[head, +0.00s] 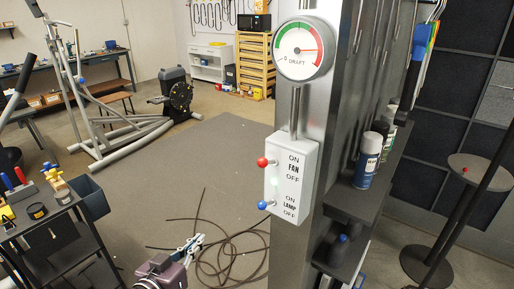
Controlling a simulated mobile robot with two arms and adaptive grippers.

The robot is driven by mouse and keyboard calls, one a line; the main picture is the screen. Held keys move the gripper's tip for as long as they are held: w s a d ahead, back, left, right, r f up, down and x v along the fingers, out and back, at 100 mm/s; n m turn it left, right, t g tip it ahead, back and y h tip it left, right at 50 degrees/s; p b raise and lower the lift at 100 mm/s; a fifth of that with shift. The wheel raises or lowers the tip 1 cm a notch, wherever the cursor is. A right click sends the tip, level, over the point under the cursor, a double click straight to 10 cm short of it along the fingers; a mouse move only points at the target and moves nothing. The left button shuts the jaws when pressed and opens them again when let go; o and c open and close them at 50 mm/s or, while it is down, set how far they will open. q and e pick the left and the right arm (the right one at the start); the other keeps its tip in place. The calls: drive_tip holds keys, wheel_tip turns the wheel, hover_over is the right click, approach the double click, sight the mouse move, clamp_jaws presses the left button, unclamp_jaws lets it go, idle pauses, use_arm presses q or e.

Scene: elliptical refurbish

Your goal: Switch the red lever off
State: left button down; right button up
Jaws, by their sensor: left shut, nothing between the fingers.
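A white switch box (291,181) is fixed to a metal column right of centre in the head view. The red lever (263,162) sticks out from its left side, its knob near the height of the upper ON label by FAN. A blue lever (263,205) sticks out lower, near the LAMP labels. My left gripper (195,241) is at the bottom, below and left of the box. Its fingers are shut and empty, clear of both levers. My right gripper is not in view.
A draft gauge (303,50) sits above the box on the column (340,100). A shelf (352,203) with spray cans is to the right. A dark tool cart (66,215) stands at left. A black cable (228,250) lies on the floor. Space left of the levers looks open.

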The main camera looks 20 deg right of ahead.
sight(268, 163)
use_arm(q)
drive_tip(key=s+d+r+m+h, duration=0.2)
drive_tip(key=s+r, duration=0.3)
drive_tip(key=r, duration=0.5)
drive_tip(key=s+d+r+m+h+p, duration=0.1)
drive_tip(key=s+d+r+m+h, duration=0.1)
drive_tip(key=r, duration=0.9)
drive_tip(key=s+d+r+m+h+p, duration=0.1)
drive_tip(key=s+d+r+m+h, duration=0.1)
drive_tip(key=s+r, duration=0.5)
wheel_tip(268, 163, up, 4)
drive_tip(key=shift+s+d+f+m+g+h, duration=0.15)
drive_tip(key=shift+s+d+m+g+h, duration=0.2)
drive_tip(key=shift+m+h, duration=0.45)
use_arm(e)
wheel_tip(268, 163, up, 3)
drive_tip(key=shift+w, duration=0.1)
use_arm(q)
drive_tip(key=shift+w, duration=0.15)
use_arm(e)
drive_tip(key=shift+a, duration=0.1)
